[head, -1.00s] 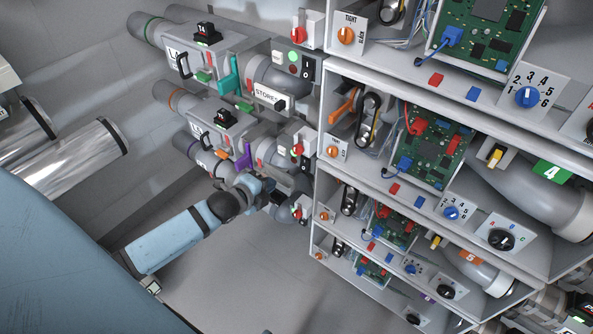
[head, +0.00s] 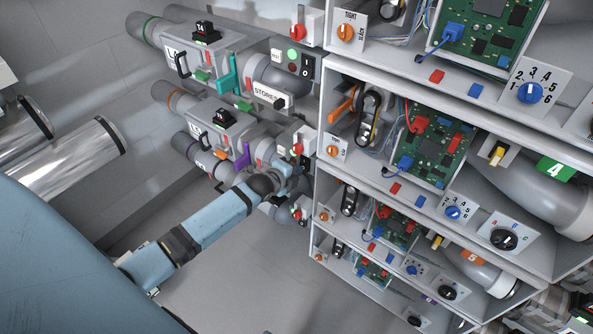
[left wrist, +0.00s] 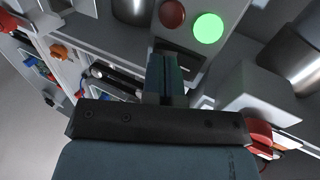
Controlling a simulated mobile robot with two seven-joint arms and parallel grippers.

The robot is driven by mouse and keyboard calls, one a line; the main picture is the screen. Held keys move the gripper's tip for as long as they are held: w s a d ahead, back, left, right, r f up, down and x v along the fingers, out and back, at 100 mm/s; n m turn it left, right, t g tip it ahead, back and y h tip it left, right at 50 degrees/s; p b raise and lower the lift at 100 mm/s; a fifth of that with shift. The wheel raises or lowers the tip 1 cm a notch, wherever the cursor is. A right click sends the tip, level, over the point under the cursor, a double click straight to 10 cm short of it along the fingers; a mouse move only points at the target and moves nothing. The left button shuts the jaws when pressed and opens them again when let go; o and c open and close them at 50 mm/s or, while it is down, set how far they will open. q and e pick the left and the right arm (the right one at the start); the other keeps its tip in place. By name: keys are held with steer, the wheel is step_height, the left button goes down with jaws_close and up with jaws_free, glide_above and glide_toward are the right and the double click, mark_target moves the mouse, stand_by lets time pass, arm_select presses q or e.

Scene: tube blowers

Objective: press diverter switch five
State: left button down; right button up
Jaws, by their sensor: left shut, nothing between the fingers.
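My left gripper (head: 291,178) is at the panels on the right ends of the lower blowers, partly hidden by its own wrist in the head view. In the left wrist view its closed fingers (left wrist: 166,76) point at a grey panel (left wrist: 208,58) with a lit green lamp (left wrist: 208,28) and a dark red lamp (left wrist: 172,13). The fingertips overlap the dark switch area (left wrist: 184,51) below the lamps. I cannot tell whether they touch it. The switch's number is not readable. My right gripper is not in view.
An upper blower has a similar panel with a black rocker switch (head: 307,66) and a STORES label (head: 266,95). A shelf rack (head: 322,130) with circuit boards and knobs stands close to the right of my gripper. The floor (head: 250,270) below is clear.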

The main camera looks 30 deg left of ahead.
arm_select(q)
steer(key=shift+w+f, duration=0.15)
steer(key=shift+w, duration=0.3)
